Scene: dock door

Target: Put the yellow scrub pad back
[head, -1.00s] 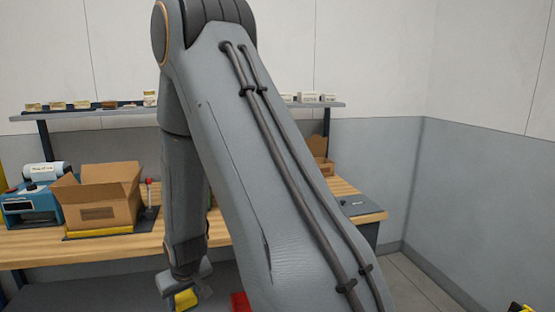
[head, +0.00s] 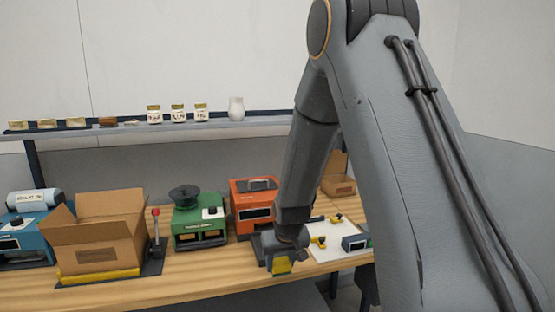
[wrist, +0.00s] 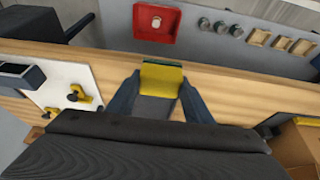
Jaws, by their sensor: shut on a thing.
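The yellow scrub pad (head: 281,266) is held in my gripper (head: 282,258) in the head view, low over the front part of the wooden bench. The wrist view shows the pad (wrist: 162,80) between the two dark fingers of my gripper (wrist: 160,92), with a grey part against it. My gripper is shut on it. Whether the pad touches the bench is hard to tell. A red tray (wrist: 140,30) with a small pale object in it shows past the bench edge in the wrist view.
On the bench (head: 190,290) stand an open cardboard box (head: 100,235), a green machine (head: 200,220), an orange machine (head: 252,205) and a white board (head: 325,255) with yellow clamps. Round-lidded items (wrist: 220,27) and tan blocks (wrist: 280,42) lie on a grey surface beside the red tray.

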